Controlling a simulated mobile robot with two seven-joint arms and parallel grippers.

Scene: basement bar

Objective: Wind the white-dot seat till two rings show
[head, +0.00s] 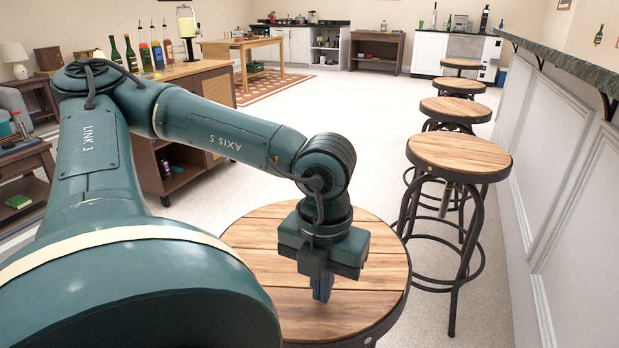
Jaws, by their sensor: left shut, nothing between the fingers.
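The nearest wooden stool seat (375,285) fills the lower middle of the head view, with a dark metal rim. A small pale spot shows on its rim at the bottom edge of the view; I cannot tell its colour for sure. The post and any rings under this seat are hidden. My left gripper (321,294) points down over this seat, near its middle, with its blue fingers shut and empty. I cannot tell whether the fingertips touch the wood. My right gripper is not in view.
A second stool (459,152) with a yellowish spot on its rim stands beyond, then a third (455,108) and others in a row. The bar counter (590,75) and white panelled wall run along the right. A bottle cabinet (205,85) stands left. The middle floor is clear.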

